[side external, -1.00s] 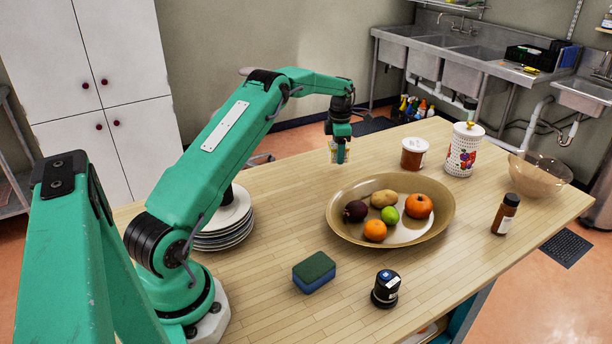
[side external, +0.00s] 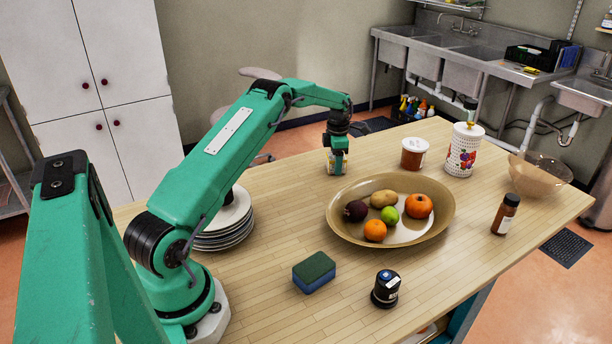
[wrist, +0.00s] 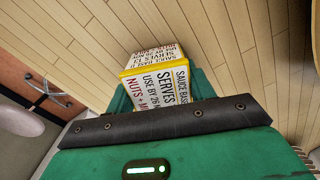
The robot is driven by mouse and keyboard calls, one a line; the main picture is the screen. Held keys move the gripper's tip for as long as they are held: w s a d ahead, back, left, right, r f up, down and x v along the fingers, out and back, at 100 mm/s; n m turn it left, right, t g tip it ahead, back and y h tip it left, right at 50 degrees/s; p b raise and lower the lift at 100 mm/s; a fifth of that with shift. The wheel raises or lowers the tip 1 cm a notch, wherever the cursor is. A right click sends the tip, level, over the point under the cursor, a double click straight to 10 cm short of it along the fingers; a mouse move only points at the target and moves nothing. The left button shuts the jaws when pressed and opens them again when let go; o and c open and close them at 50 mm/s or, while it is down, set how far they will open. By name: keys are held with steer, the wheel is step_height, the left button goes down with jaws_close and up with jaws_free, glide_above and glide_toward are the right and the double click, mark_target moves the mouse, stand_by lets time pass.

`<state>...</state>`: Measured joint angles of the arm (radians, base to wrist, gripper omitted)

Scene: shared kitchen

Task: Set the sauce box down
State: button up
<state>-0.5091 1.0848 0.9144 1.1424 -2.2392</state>
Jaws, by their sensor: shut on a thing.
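The sauce box (wrist: 158,82) is white and yellow with black and red lettering, seen in the wrist view between the jaws. In the side view the box (side external: 329,162) shows partly behind my gripper (side external: 338,168), low over the far edge of the wooden table (side external: 270,276). My gripper is shut on the box. Whether the underside of the box touches the table cannot be told. In the wrist view my gripper (wrist: 160,100) hides the lower part of the box.
A wide bowl of fruit (side external: 340,226) stands just in front and right of the box. A brown tub (side external: 414,154) and a white canister (side external: 463,150) stand farther right. A plate stack (side external: 226,222) is to the left. Bare tabletop lies between the plates and the bowl.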

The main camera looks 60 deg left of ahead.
steer(key=o, duration=1)
steer(key=shift+f, duration=0.15)
steer(key=shift+o, duration=0.2)
step_height(320, 180, up, 12)
steer(key=shift+r, duration=0.2)
stand_by(0.3)
